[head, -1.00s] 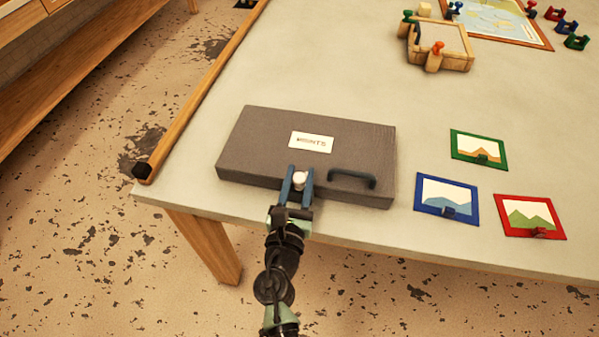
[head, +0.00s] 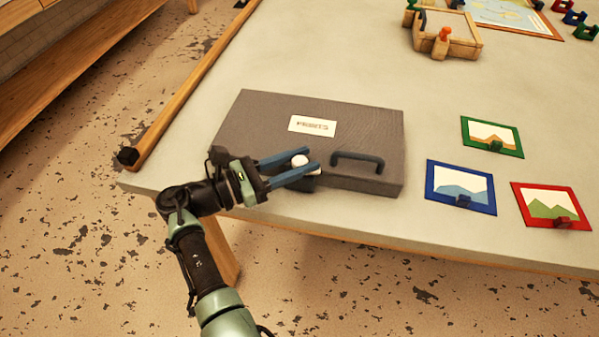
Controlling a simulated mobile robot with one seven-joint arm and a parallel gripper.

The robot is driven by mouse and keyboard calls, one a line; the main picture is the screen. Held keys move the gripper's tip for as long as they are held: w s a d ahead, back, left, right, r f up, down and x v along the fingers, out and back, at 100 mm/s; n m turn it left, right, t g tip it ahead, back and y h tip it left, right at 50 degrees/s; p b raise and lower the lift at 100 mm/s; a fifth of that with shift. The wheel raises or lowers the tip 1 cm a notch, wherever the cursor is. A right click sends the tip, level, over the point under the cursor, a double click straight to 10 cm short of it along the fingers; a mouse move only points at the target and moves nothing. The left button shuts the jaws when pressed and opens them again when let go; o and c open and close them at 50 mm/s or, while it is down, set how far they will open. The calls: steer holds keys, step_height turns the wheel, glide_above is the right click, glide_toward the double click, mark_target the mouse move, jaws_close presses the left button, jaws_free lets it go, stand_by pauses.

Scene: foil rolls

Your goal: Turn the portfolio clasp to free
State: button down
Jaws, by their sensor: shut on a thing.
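The portfolio (head: 350,125) is a closed dark grey case lying flat near the table's front edge, with a white label (head: 312,126) and a dark handle (head: 358,161). The clasp's round white knob (head: 300,161) is at the front edge of the case, left of the handle. My gripper (head: 302,164) comes in from the left, its two blue fingers shut on the clasp knob, one on each side. The fingers partly hide the lower part of the clasp.
Small framed pictures in green (head: 492,137), blue (head: 461,187) and red (head: 552,208) lie to the right of the case. A wooden frame with clamps (head: 447,38) stands at the back. A wooden rail (head: 190,95) runs along the table's left edge. The tabletop behind the case is clear.

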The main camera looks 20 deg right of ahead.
steer(key=m+g+b, duration=0.1)
steer(key=g+b, duration=0.1)
steer(key=b, duration=0.1)
steer(key=shift+w+f+m+g+b, duration=0.1)
steer(key=shift+f+m+g+b, duration=0.2)
steer(key=shift+f+m+g, duration=0.1)
steer(key=shift+r+m+g+b, duration=0.25)
steer(key=shift+m+g+b, duration=0.25)
steer(key=shift+g+b, duration=0.45)
steer(key=shift+r+m+g+b, duration=0.15)
steer(key=shift+m+g+b, duration=0.15)
steer(key=shift+b, duration=0.15)
steer(key=c, duration=0.6)
jaws_free()
steer(key=shift+d, duration=0.1)
steer(key=shift+o, duration=0.2)
